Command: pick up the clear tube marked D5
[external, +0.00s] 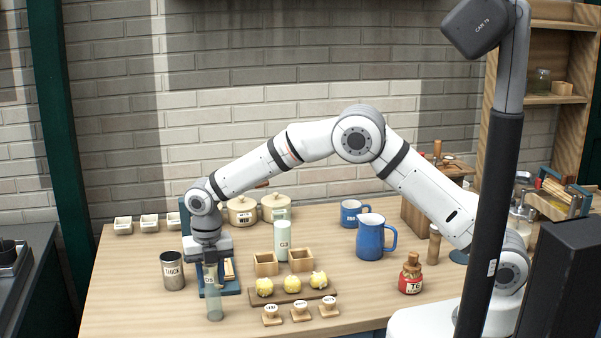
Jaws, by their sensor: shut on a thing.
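The clear tube marked D5 (214,304) stands or hangs upright near the front left of the wooden table. Its label is small and only partly readable. My gripper (211,264) points straight down and is shut on the upper part of the tube. The fingers cover the tube's top. I cannot tell whether the tube's bottom touches the table.
A dark tin (172,270) stands close left of the tube. A blue stand (232,291) is just behind it. A board with yellow items (293,296) lies to the right, near a pale green cylinder (282,240) and a blue jug (375,238).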

